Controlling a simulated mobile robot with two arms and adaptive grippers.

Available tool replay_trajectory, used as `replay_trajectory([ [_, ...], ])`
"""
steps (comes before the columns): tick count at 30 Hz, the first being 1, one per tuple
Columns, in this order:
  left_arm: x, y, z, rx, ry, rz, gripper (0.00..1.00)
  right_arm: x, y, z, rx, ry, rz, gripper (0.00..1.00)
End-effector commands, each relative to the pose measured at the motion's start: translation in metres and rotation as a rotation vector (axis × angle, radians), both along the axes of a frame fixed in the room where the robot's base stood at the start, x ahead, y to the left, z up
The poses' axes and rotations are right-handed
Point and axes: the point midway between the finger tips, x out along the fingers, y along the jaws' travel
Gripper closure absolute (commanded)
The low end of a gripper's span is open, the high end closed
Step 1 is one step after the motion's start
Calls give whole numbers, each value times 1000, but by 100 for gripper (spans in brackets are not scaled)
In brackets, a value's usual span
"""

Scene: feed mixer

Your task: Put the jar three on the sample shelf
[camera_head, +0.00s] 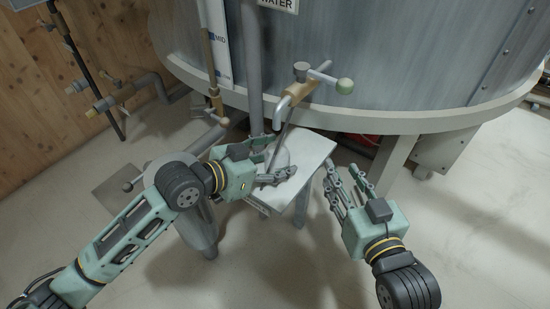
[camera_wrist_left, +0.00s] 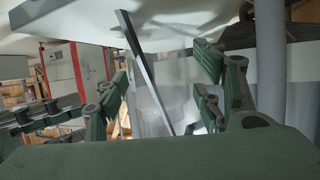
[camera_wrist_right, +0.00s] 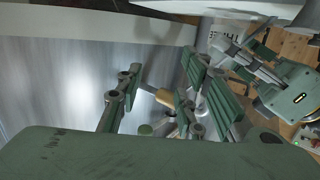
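A pale, rounded form, perhaps a jar, shows partly between the fingers of my left gripper (camera_head: 272,158) in the head view. My left gripper is open, above a small white shelf (camera_head: 313,147) under the tank; I cannot tell whether this is the sample shelf. My right gripper (camera_head: 350,182) is open and empty, to the right of the white shelf.
The large grey tank (camera_head: 400,60) with its pale rim overhangs the shelf. A tap with a green knob (camera_head: 344,86) sticks out above it. A grey pipe (camera_head: 251,70) and a valve pipe stand at the left. The floor at front is clear.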

Motion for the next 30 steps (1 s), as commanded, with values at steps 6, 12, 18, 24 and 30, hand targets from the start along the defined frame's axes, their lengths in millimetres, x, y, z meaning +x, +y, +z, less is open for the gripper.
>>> replay_trajectory([
  [6,0,0,0,0,0,0,36,0,0,0,0,1,0,66],
  [12,-2,3,5,2,0,1,36,-1,0,-2,-4,18,-1,66],
  [18,-18,23,16,4,-1,0,36,-12,-8,-34,-45,183,-11,66],
  [24,-42,52,30,6,2,1,36,-35,-19,-71,-92,385,-25,66],
  [30,-60,74,42,5,1,0,36,-57,-28,-96,-126,529,-35,66],
])
